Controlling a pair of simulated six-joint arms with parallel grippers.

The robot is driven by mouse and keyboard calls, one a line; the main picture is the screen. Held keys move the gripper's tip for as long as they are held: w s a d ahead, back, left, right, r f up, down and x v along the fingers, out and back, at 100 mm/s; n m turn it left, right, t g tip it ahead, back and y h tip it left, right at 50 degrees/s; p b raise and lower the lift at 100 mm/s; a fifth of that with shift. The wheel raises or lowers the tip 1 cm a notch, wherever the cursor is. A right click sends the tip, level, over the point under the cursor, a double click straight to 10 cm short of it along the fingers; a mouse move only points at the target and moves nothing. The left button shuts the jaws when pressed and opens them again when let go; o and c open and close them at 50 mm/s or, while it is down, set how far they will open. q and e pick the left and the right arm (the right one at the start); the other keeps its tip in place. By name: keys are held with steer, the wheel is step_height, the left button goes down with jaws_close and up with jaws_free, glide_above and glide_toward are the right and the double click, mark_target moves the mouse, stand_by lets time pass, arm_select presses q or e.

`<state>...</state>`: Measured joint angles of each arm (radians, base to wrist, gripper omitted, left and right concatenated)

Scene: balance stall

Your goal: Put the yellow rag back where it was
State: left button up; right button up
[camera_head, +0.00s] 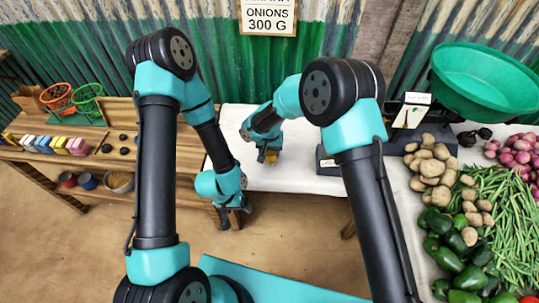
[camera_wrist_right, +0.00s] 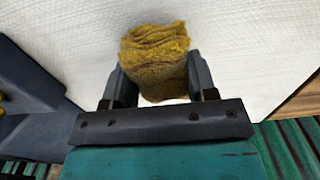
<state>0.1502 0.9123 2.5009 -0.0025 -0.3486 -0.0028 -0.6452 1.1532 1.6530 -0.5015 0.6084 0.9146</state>
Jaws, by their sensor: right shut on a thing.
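The yellow rag (camera_wrist_right: 155,50) is a crumpled, rough cloth held between the fingers of my right gripper (camera_wrist_right: 158,82). I cannot tell whether the rag touches the cloth. My left gripper (camera_head: 234,212) hangs at the front edge of the white table, left of the right gripper. Its fingers are small and dark, so their opening is unclear. No rag shows at it.
A dark block-like item with a label (camera_head: 327,162) stands just right of the rag, partly behind my right arm. Potatoes (camera_head: 432,165), peppers (camera_head: 458,250) and a green scale pan (camera_head: 483,80) are at right. A wooden shelf (camera_head: 95,140) with colored packets is at left.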

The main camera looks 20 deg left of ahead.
steer(key=shift+f, duration=1.3)
steer(key=shift+f, duration=0.15)
steer(key=o, duration=1)
step_height(320, 180, up, 12)
steer(key=shift+r, duration=0.15)
